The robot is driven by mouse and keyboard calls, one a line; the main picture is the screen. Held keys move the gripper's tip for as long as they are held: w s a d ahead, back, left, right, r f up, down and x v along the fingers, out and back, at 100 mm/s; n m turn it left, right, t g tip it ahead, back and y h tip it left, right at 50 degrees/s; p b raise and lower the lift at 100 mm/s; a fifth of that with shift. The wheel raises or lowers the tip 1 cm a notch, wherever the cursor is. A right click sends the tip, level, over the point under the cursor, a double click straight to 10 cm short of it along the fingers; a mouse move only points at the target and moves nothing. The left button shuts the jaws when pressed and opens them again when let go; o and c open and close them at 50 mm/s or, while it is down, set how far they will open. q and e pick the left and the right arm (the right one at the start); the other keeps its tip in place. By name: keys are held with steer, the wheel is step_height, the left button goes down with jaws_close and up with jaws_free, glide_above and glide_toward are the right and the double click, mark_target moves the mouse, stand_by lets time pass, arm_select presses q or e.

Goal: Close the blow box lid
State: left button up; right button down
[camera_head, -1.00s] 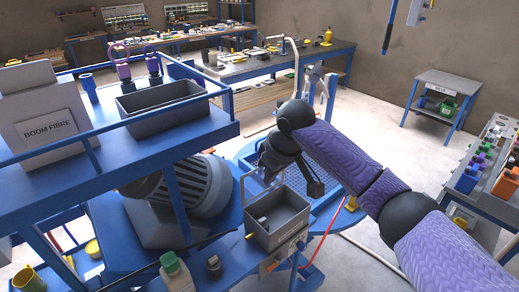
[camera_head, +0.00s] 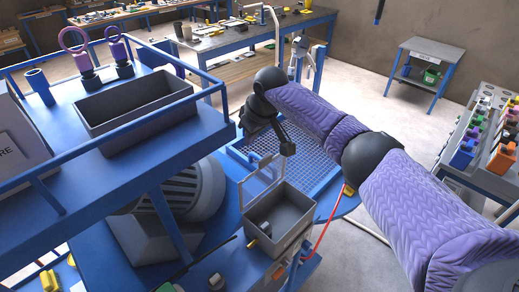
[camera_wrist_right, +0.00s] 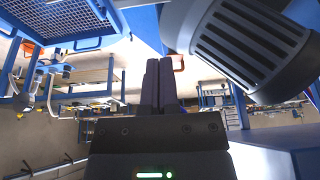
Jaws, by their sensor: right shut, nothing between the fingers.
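The grey blow box (camera_head: 296,234) sits at the front edge of the blue machine base, open at the top. Its thin, frame-like lid (camera_head: 262,181) stands raised at the box's back left edge. A small light object lies inside the box. My right gripper (camera_head: 288,149) is above and behind the box, apart from the lid. In the right wrist view its two dark fingers (camera_wrist_right: 159,84) are together and hold nothing; the box and lid cannot be made out there. My left gripper is not in view.
A ribbed grey motor (camera_head: 190,192) stands left of the box, under a blue railed shelf holding a grey bin (camera_head: 150,118). A blue mesh platform (camera_head: 313,170) lies behind the box. A red cable (camera_head: 326,228) hangs at its right.

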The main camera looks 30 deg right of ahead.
steer(key=s+f+p, duration=0.1)
steer(key=s+d+f+p, duration=0.1)
steer(key=s, duration=0.1)
steer(key=shift+f+p, duration=0.3)
steer(key=shift+f, duration=0.05)
